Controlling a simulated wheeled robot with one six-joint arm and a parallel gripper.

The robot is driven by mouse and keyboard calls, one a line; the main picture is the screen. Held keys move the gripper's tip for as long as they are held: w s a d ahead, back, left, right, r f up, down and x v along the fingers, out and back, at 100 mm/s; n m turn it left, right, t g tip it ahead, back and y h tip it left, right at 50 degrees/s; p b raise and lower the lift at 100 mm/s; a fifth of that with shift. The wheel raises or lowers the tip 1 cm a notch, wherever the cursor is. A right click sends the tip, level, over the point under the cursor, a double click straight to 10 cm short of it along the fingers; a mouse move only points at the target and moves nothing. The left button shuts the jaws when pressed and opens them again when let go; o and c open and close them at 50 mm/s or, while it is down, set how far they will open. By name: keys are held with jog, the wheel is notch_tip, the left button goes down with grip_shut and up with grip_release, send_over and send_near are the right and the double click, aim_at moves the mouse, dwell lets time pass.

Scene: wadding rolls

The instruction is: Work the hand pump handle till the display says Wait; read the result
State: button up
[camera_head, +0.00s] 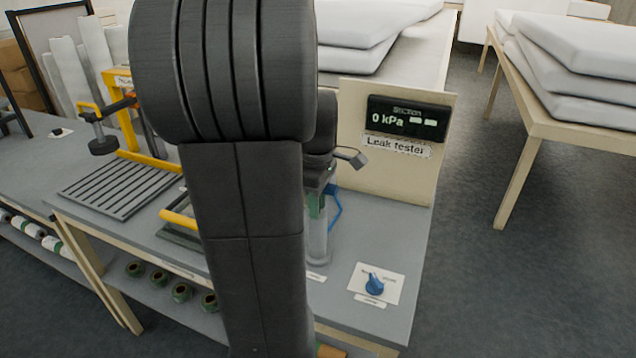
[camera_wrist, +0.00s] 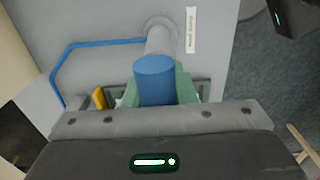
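The hand pump is a pale upright cylinder (camera_head: 318,240) on the bench, partly hidden behind my arm in the head view. Its blue handle (camera_wrist: 155,80) shows in the wrist view, with the grey pump body (camera_wrist: 160,38) below it. My gripper (camera_wrist: 157,92) has its green pads against both sides of the blue handle and looks shut on it; it also shows in the head view (camera_head: 316,204). The display (camera_head: 408,117) reads "Suction", "0 kPa" and dashes. A "Leak tester" label (camera_head: 396,147) is under it.
A blue knob (camera_head: 374,284) on a white plate is at the bench's front right. A blue tube (camera_wrist: 85,45) runs beside the pump. A yellow-framed press (camera_head: 130,120) and slatted plate (camera_head: 120,188) are left. White wadding stacks (camera_head: 575,60) lie on tables behind.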

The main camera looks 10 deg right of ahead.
jog(key=shift+s+a+f+b, duration=0.1)
jog(key=shift+s+f+b, duration=0.1)
jog(key=shift+f, duration=0.2)
jog(key=shift+s+f+b, duration=0.1)
jog(key=shift+f+b, duration=0.05)
jog(key=shift+f, duration=0.25)
jog(key=shift+w+r+p, duration=0.2)
jog(key=shift+r+p, duration=0.55)
notch_tip(320, 180, up, 4)
jog(key=p, duration=0.3)
jog(key=shift+w+r+p, duration=0.1)
jog(key=shift+r+p, duration=0.1)
jog(key=shift+p, duration=0.15)
jog(key=shift+r+p, duration=2.05)
jog(key=shift+r, duration=0.35)
jog(key=shift+r+p, duration=0.45)
jog(key=shift+p, duration=0.05)
